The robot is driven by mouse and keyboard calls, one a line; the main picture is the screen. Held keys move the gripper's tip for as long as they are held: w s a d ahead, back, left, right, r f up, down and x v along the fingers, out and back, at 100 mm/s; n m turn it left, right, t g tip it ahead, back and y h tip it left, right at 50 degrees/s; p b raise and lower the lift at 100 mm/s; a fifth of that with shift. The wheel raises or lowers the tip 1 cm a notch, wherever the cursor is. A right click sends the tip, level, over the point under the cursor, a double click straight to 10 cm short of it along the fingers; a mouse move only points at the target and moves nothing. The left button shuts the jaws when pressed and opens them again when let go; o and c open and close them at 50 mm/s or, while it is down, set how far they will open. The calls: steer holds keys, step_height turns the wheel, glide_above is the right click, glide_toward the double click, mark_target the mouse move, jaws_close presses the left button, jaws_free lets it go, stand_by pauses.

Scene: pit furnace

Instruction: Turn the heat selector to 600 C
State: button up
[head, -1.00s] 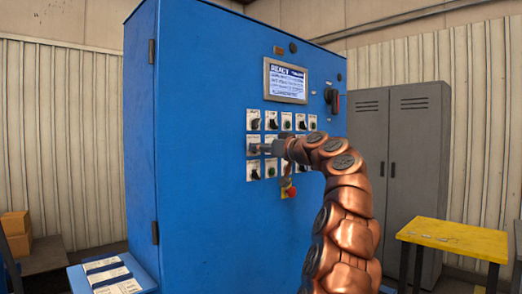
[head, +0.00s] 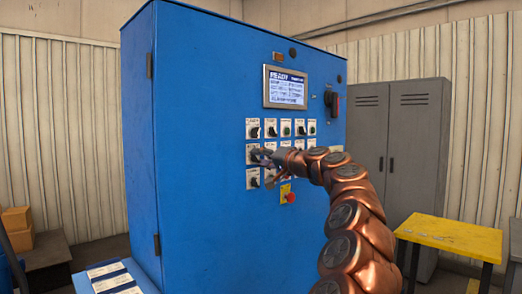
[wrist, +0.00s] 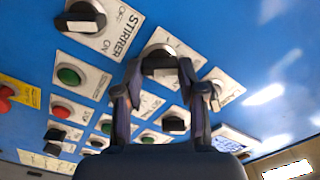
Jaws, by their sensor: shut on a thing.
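My gripper (wrist: 160,70) is closed around a dark selector knob (wrist: 160,54) on a white plate, one finger on each side. The plate's lettering is mostly covered, so I cannot read its setting or confirm that it is the heat selector. In the head view my gripper (head: 270,157) is at the left plate of the middle row on the blue furnace cabinet (head: 200,130).
The STIRRER knob (wrist: 85,17) is close beside my gripper. Green buttons (wrist: 69,76), other black knobs and a red emergency stop (head: 291,198) crowd the panel. A yellow table (head: 450,238) and grey lockers (head: 395,150) stand at the right.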

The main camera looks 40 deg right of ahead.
steer(key=m+p, duration=0.8)
steer(key=m, duration=0.1)
steer(key=shift+d, duration=0.1)
steer(key=shift+f+m+p, duration=0.15)
steer(key=shift+m+p, duration=0.35)
steer(key=shift+p, duration=0.05)
steer(key=shift+f, duration=0.1)
steer(key=o, duration=1.1)
steer(key=shift+o, duration=0.2)
steer(key=shift+s, duration=0.15)
steer(key=s, duration=1.1)
steer(key=shift+s, duration=0.4)
